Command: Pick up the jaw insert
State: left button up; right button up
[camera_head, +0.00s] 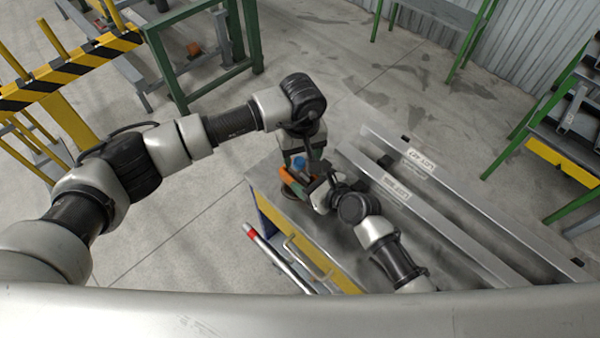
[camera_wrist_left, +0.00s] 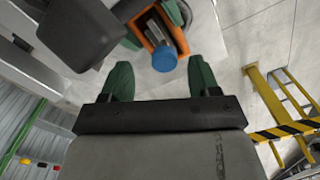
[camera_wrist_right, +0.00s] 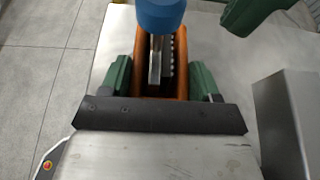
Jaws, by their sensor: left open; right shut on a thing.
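An orange open-topped holder (camera_wrist_right: 181,62) sits in front of my right gripper in the right wrist view. A ridged metal piece, apparently the jaw insert (camera_wrist_right: 155,65), stands inside it, with a blue round cap (camera_wrist_right: 160,12) at its far end. The holder (camera_wrist_left: 174,32) and cap (camera_wrist_left: 164,59) also show in the left wrist view. My right gripper (camera_wrist_right: 160,64) is shut on the holder, one green finger along each side. My left gripper (camera_wrist_left: 159,66) is open and empty, its fingertips near the cap. In the head view, the arms partly hide the holder (camera_head: 290,173).
The grey metal table (camera_head: 262,176) has a yellow drawer front (camera_head: 315,262) below. Two long labelled rails (camera_head: 440,225) run along its right part. A red-tipped rod (camera_head: 275,257) is at the table's front-left side. My two wrists are close together.

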aim_at(299, 159)
pick_arm(q)
jog(key=f, duration=0.5)
jog(key=shift+w+a, duration=0.1)
jog(key=shift+a, duration=0.15)
jog(key=shift+c, duration=0.3)
grip_shut()
